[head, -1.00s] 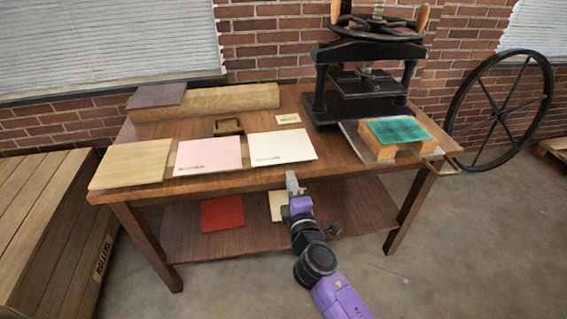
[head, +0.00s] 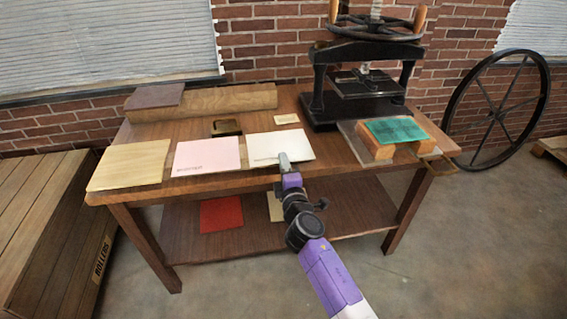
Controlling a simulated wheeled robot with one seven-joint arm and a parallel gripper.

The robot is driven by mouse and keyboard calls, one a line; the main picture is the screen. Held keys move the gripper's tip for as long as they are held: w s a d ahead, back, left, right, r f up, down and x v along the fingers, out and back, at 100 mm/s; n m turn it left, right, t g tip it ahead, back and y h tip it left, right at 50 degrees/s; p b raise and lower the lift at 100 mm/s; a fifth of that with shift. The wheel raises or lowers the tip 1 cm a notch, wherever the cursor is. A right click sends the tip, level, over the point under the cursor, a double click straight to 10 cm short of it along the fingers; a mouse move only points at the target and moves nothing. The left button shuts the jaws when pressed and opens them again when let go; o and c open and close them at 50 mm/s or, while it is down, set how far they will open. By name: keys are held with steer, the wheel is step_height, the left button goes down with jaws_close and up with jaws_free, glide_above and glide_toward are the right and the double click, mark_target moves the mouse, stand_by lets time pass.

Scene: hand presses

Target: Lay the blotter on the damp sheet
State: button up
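A pale pink sheet (head: 206,157) and a white sheet (head: 281,147) lie flat side by side on the wooden table, each with small dark print at its front-left that I cannot read clearly. Which one is the blotter and which the damp sheet is not certain. My gripper (head: 284,160) is at the table's front edge, over or just in front of the white sheet's front edge. Its fingers are small and seen from behind, so I cannot tell whether they are open or touch the sheet. No sheet appears lifted.
A tan board (head: 130,166) lies left of the pink sheet. A dark open block (head: 226,128) and a small card (head: 287,119) lie behind. The black press (head: 362,70) stands back right. A green plate (head: 396,130) rests on wooden blocks over a grey board (head: 352,135). The lower shelf holds a red sheet (head: 221,214).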

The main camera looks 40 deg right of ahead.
steer(key=shift+c, duration=0.3)
jaws_close()
step_height(320, 180, up, 3)
steer(key=p, duration=0.2)
steer(key=shift+p, duration=0.35)
steer(key=r+b+v, duration=0.1)
steer(key=r+v, duration=0.2)
steer(key=v, duration=1.9)
steer(key=shift+b, duration=0.4)
